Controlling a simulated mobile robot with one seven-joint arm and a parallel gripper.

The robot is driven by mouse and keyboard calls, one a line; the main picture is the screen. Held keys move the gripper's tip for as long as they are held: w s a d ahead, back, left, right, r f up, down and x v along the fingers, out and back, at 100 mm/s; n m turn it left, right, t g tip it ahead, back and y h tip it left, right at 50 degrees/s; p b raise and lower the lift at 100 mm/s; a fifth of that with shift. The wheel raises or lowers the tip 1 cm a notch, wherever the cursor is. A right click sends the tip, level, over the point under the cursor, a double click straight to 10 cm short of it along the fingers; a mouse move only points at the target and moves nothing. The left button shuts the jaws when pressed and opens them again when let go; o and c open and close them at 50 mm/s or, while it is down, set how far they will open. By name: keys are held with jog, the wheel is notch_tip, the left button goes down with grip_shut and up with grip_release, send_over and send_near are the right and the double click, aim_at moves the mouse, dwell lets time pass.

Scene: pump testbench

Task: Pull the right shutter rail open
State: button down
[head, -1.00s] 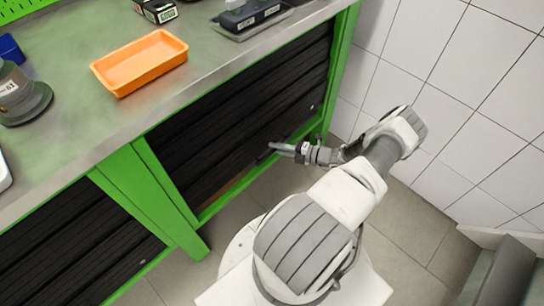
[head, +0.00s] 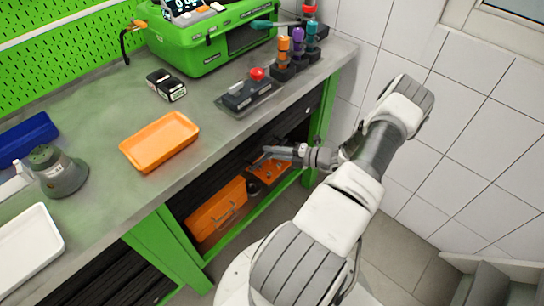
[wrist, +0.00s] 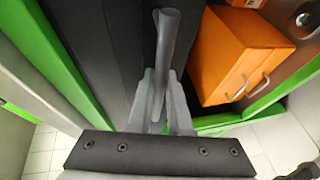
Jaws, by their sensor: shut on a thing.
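The right shutter (head: 225,165) is a dark slatted panel under the bench top. Its lower edge is raised, so part of the compartment below is open to view. My gripper (head: 268,153) is at the shutter front, towards the right green post. In the wrist view, my gripper (wrist: 162,100) is shut on a grey upright bar, the shutter rail (wrist: 167,35). The dark slats lie beside it.
An orange box (head: 214,208) with a handle stands inside the opened compartment, with another orange item (head: 270,172) to its right. The left shutter (head: 115,280) is closed. An orange tray (head: 160,142) and a green case (head: 200,45) stand on the bench. A tiled wall is at right.

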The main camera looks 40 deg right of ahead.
jog(key=shift+d+r+p, duration=0.15)
jog(key=shift+r+p, duration=0.3)
jog(key=shift+r, duration=0.85)
jog(key=c, duration=0.8)
grip_release()
jog(key=shift+c, duration=0.2)
jog(key=shift+s, duration=0.1)
jog(key=v, duration=1.7)
jog(key=shift+s, duration=0.15)
